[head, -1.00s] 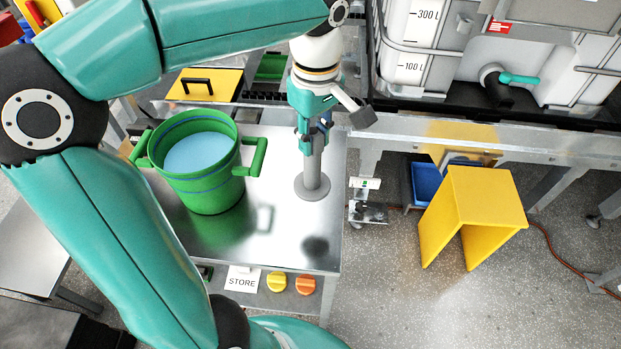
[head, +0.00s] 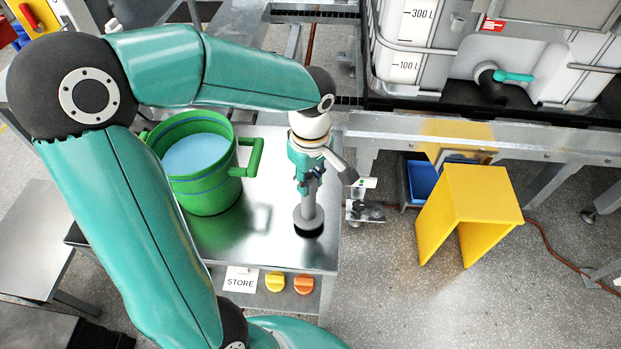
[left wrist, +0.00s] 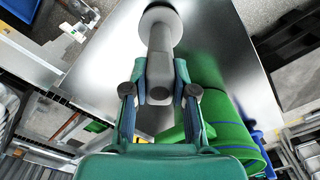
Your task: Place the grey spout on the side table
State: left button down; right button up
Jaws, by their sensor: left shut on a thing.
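The grey spout (head: 309,207) is an upright tube with a round flange at its lower end. My left gripper (head: 308,183) is shut on its upper part and holds it over the right part of the metal side table (head: 245,240). The flange is very close to the tabletop, with a dark shadow right beneath it; I cannot tell whether it touches. In the left wrist view the spout (left wrist: 160,48) sits between the two fingers (left wrist: 160,92), its flange toward the bare metal top. My right gripper is not in view.
A green two-handled pot (head: 207,190) with pale blue contents stands left of the spout on the table. A STORE label (head: 240,280) and yellow and orange knobs (head: 289,284) are on the table's front. A yellow stand (head: 468,215) is on the floor to the right.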

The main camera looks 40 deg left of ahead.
pick_arm(q)
jog(key=c, duration=0.9)
grip_release()
jog(key=shift+c, duration=0.2)
notch_tip(320, 180, up, 12)
jog(key=shift+d, duration=0.1)
